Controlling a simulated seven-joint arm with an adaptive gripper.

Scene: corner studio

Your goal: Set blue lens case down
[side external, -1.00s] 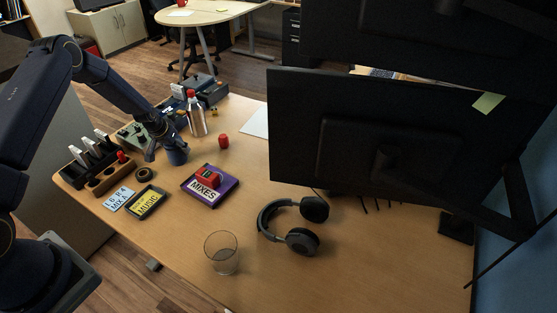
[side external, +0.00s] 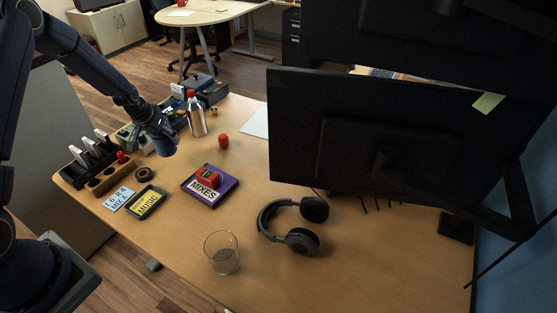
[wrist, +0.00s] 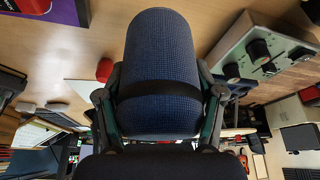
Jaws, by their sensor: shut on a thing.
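The blue lens case (side external: 164,147) is a dark blue cylinder at the left part of the desk. In the wrist view the case (wrist: 160,60) fills the middle, with a woven surface and a black band around it. My gripper (side external: 157,132) is shut on the case, with a finger on each side of it in the wrist view. The case looks slightly tilted in the side view. It appears a little above the desk top (side external: 260,175), but the gap under it is hard to judge.
A steel bottle (side external: 197,118) and a red object (side external: 223,141) stand to the right. A grey-green box with knobs (wrist: 262,50) is close by. A purple MIXES box (side external: 226,186), black tape roll (side external: 143,173), headphones (side external: 305,240) and glass (side external: 222,253) are nearer. Bare desk lies between them.

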